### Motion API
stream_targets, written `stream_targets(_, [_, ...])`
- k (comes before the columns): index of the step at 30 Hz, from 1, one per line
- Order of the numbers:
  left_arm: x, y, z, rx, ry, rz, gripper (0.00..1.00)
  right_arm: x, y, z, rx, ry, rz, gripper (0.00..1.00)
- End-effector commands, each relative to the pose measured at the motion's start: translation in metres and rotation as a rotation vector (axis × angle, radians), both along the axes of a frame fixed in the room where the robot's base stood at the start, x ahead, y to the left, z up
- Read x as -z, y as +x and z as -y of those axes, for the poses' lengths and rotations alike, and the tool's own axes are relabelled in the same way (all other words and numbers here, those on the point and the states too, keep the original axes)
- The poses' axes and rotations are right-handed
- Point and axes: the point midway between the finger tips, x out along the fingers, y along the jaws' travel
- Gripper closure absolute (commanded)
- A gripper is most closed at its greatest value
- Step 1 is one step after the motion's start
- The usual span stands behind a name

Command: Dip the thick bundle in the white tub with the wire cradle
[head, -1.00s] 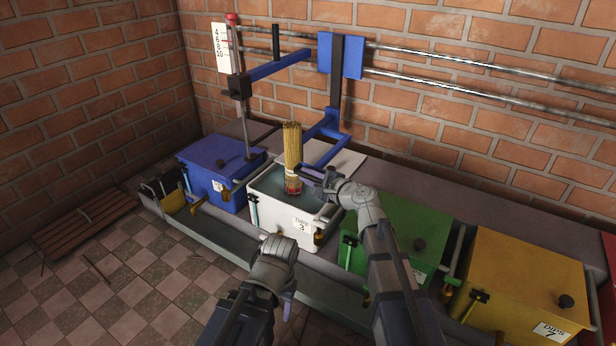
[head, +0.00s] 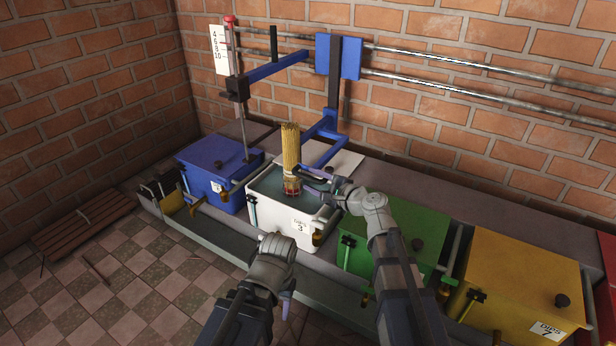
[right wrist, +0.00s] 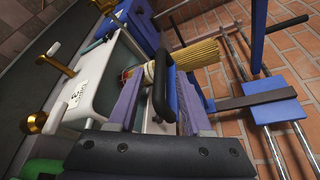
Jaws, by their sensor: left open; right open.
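The thick bundle (head: 290,150) of tan sticks stands upright over the white tub (head: 263,212), in front of the blue carriage arm. A reddish holder (head: 292,187) shows at its foot, near the dark liquid; I cannot tell whether this is the wire cradle. My right gripper (head: 313,180) is open just right of the bundle's lower part. In the right wrist view, a black handle-like bar (right wrist: 163,82) shows between its purple fingers, with the bundle (right wrist: 200,54) just beyond. Contact is unclear. My left gripper (head: 288,305) is open and empty, in front of the trough.
A blue tub (head: 210,178) stands left of the white one; green (head: 420,225) and yellow (head: 530,270) lidded tubs stand right. A blue carriage (head: 338,57) hangs on two wall rails, its arm over the tubs. A pale board (head: 335,160) lies behind the white tub.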

Motion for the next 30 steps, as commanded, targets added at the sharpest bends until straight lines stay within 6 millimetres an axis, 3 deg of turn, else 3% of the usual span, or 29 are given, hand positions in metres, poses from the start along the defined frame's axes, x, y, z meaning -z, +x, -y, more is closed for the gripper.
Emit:
stream_targets(3, [-0.007, 0.000, 0.000, 0.000, 0.000, 0.000, 0.43, -0.007, -0.020, 0.013, 0.003, 0.000, 0.001, 0.50])
stream_targets(7, [-0.009, 0.000, 0.000, 0.000, 0.000, 0.000, 0.43, -0.009, -0.031, 0.023, 0.003, 0.001, 0.000, 0.50])
stream_targets(18, [-0.011, 0.000, 0.000, 0.000, 0.000, 0.000, 0.43, -0.010, -0.034, 0.023, -0.007, -0.009, 0.001, 0.51])
stream_targets(20, [-0.018, 0.000, 0.000, 0.000, 0.000, 0.000, 0.43, -0.013, -0.038, 0.016, -0.034, -0.045, 0.003, 0.51])
stream_targets(23, [-0.042, 0.000, 0.000, 0.001, 0.000, -0.001, 0.43, -0.017, -0.058, -0.009, -0.146, -0.188, 0.009, 0.51])
stream_targets(27, [-0.085, 0.000, 0.000, 0.004, 0.002, -0.002, 0.43, -0.013, -0.108, -0.048, -0.422, -0.524, 0.023, 0.51])
stream_targets(30, [-0.105, 0.000, 0.000, 0.006, 0.002, -0.003, 0.43, -0.005, -0.139, -0.059, -0.594, -0.719, 0.028, 0.51])
